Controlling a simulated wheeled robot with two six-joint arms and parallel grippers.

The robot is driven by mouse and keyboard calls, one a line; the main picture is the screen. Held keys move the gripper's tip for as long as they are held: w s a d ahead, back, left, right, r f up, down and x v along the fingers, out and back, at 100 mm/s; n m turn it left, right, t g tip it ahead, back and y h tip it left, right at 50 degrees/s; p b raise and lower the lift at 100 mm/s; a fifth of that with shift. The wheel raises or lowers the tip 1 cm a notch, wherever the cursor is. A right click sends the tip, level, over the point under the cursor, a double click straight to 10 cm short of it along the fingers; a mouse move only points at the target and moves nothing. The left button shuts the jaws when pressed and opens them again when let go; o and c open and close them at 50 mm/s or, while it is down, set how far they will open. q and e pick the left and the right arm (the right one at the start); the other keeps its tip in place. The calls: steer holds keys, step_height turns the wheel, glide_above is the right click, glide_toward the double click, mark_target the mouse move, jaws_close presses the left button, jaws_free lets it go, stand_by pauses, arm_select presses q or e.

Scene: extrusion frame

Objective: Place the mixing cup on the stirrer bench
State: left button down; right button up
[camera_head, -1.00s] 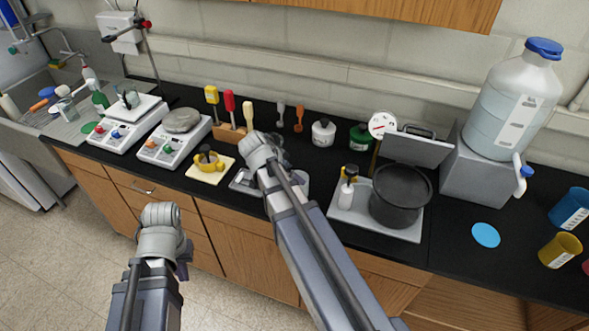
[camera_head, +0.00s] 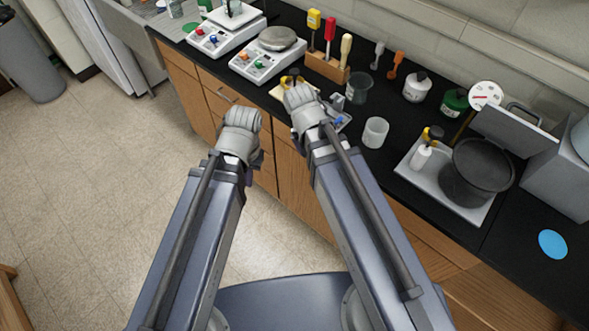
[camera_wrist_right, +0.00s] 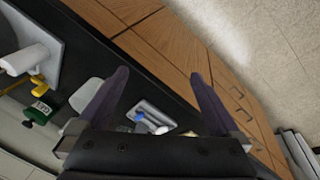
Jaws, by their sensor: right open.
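Two cups stand on the black counter in the head view: a dark see-through cup (camera_head: 360,88) and a whitish cup (camera_head: 375,132). I cannot tell which is the mixing cup. Two white stirrer-like units with knobs, one (camera_head: 225,33) and another (camera_head: 268,54), stand at the back left; which spot is the stirrer bench is unclear. My right gripper (camera_head: 303,108) is over the counter's front edge, left of the cups. In the right wrist view its fingers (camera_wrist_right: 160,85) are apart and empty. My left gripper (camera_head: 240,135) is before the cabinets; its fingertips are hidden.
A grey tray with a blue piece (camera_wrist_right: 155,113) lies beyond the right fingers. A tool rack (camera_head: 325,68) stands behind. A black pot (camera_head: 475,172) on a white tray (camera_head: 413,170) is at right. A blue disc (camera_head: 553,244) lies on clear counter.

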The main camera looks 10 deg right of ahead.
steer(key=s+a+n+g+y, duration=0.1)
steer(key=s+a+n, duration=0.5)
steer(key=a, duration=0.2)
steer(key=shift+s+f+n+y, duration=0.3)
steer(key=shift+s+n, duration=0.1)
stand_by(0.5)
step_height(320, 180, down, 7)
steer(key=b, duration=0.6)
steer(key=shift+r+b, duration=0.15)
steer(key=shift+b, duration=0.2)
